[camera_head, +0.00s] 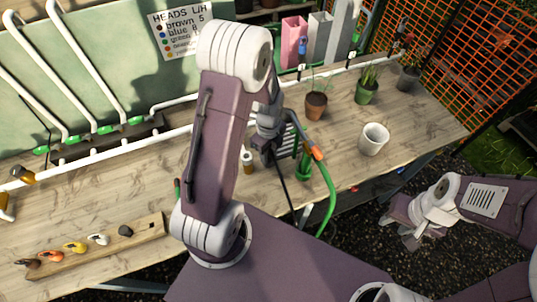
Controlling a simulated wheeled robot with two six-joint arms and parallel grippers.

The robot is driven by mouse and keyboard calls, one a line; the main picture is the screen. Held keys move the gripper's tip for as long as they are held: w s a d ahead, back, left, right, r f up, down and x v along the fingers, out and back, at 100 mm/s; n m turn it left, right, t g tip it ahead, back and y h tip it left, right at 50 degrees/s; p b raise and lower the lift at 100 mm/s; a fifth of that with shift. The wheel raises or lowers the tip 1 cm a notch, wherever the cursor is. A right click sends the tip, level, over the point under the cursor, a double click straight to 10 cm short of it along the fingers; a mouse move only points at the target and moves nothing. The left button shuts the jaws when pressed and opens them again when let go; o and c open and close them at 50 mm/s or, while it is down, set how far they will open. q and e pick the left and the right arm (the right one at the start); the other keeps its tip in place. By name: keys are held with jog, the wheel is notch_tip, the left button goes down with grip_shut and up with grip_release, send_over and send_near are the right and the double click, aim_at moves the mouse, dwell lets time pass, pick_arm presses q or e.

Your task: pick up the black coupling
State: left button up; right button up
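The black coupling (126,230) is a small dark piece on the wooden strip (70,257) at the lower left of the table. It stands at the right of a row with white, yellow, orange and brown pieces. My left arm rises in the middle of the view and folds down behind itself. My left gripper (268,150) is over the middle of the table, well right of the coupling. It is partly hidden and its fingers are unclear. My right gripper (412,232) hangs low at the right, off the table. Its opening cannot be made out.
White pipes with green fittings run along the back and left. A green hose (330,190) with an orange end hangs over the front edge. A white pot (373,139) and potted plants (316,104) stand at right. A sign (180,32) leans at the back.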

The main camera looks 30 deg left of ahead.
pick_arm(q)
grip_shut()
jog(key=shift+w+r, duration=0.1)
jog(key=shift+r, duration=0.2)
notch_tip(320, 180, up, 9)
jog(key=shift+r, duration=0.2)
notch_tip(320, 180, up, 5)
jog(key=p, duration=0.5)
dwell(0.4)
